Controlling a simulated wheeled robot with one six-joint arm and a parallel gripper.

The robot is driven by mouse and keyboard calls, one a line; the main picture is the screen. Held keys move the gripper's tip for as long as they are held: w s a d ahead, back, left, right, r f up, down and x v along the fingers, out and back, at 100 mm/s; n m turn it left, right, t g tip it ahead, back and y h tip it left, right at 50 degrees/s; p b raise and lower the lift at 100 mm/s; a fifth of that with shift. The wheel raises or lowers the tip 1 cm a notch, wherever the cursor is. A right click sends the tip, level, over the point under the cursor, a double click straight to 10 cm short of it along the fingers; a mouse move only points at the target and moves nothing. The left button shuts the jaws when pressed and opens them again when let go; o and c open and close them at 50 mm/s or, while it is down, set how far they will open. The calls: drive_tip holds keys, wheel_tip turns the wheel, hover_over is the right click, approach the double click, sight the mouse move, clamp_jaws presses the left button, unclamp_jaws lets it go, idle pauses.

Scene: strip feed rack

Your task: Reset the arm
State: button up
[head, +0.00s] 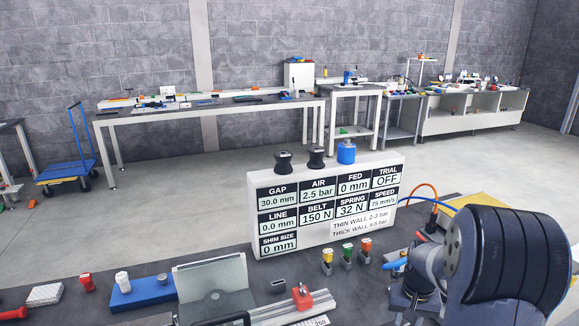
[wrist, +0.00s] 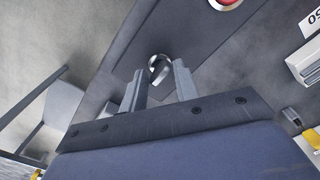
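My gripper (wrist: 159,68) shows in the wrist view with its two grey fingers apart. A small shiny round metal piece (wrist: 159,66) appears between the fingertips, over the dark bench top (wrist: 185,45). I see gaps beside it, and it seems to lie beyond the fingers, not clamped. In the head view my arm (head: 510,255) fills the lower right, bent low over the bench. The fingers cannot be made out there.
A white display panel (head: 325,205) stands on the bench left of my arm. In front are colored valves (head: 346,252), a red block on a rail (head: 302,296), a grey tilted plate (head: 213,285) and a blue block (head: 143,292). Beyond is open floor (head: 180,200).

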drive_tip(key=n+p, duration=0.1)
drive_tip(key=n, duration=0.5)
drive_tip(key=shift+n, duration=0.4)
drive_tip(key=shift+r, duration=1.35)
